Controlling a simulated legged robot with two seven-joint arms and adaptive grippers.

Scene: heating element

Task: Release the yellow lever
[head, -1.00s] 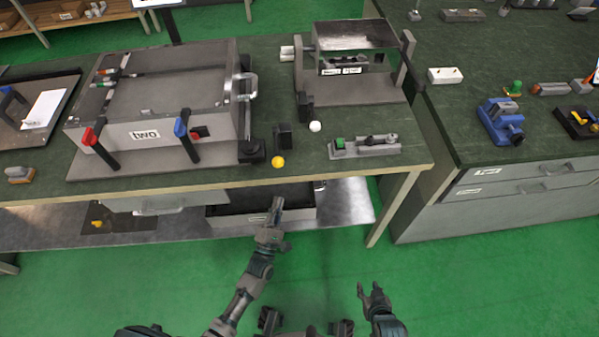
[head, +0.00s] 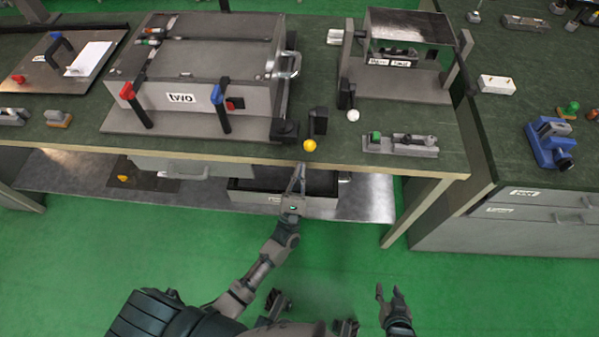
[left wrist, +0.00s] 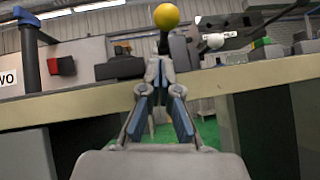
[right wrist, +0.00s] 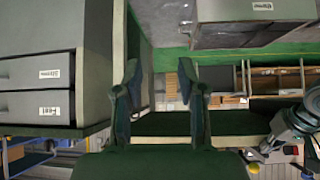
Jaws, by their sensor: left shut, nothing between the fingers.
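The yellow lever shows as a round yellow knob (head: 309,145) at the bench's front edge, beside a black block. In the left wrist view the knob (left wrist: 166,16) sits on a dark stem, just above and beyond my fingertips. My left gripper (head: 299,168) is below and in front of the knob, apart from it. Its fingertips meet in the left wrist view (left wrist: 160,66), with nothing between them. My right gripper (head: 388,291) is low over the green floor, away from the bench. Its fingers stand apart and empty in the right wrist view (right wrist: 160,75).
A grey box labelled "two" (head: 180,112) with red and blue handles stands left of the lever. A white knob (head: 353,115) is close on its right. A fixture with a green part (head: 400,145) lies further right. An open drawer (head: 320,182) is below the bench edge.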

